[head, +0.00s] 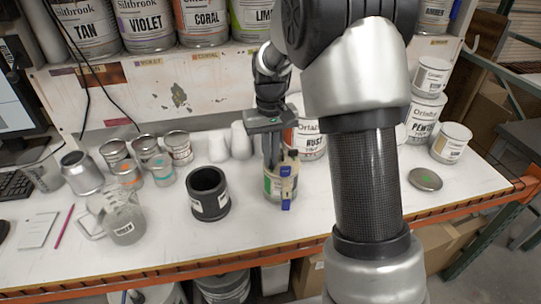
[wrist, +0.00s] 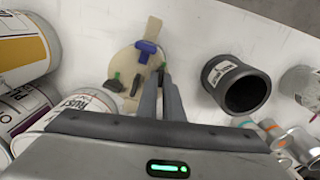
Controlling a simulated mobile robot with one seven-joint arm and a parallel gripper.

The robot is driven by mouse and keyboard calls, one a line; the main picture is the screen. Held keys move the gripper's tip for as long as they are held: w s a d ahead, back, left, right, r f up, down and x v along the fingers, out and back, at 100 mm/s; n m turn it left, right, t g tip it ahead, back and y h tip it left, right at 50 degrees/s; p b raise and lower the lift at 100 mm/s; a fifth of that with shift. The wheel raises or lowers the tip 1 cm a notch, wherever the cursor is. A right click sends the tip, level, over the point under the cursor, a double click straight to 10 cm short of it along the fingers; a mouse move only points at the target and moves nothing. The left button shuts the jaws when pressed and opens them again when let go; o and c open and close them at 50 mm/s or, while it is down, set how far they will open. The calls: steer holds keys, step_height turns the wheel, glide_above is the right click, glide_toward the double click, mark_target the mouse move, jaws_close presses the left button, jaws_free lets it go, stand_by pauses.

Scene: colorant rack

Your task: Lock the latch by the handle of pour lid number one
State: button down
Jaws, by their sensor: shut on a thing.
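A can with a cream pour lid (wrist: 125,62) stands on the white bench, and the can (head: 273,188) also shows in the head view. The lid has a blue handle piece (wrist: 147,48), also seen in the head view (head: 286,184). Small dark latches with green marks sit on the lid, one latch (wrist: 113,84) at its left edge and another latch (wrist: 135,84) nearer the middle. My gripper (wrist: 160,78) points down at the lid beside the blue piece. Its fingers are shut on a small latch there, mostly hidden between the fingertips.
A black open cup (head: 209,194) stands left of the can. A clear jug (head: 122,218) and several small tins are further left. Large paint cans, including the Rust can (head: 309,142), stand behind and right. A round metal lid (head: 425,179) lies at right.

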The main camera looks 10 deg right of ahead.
steer(key=c, duration=1.9)
jaws_free()
step_height(320, 180, up, 18)
steer(key=shift+f, duration=0.25)
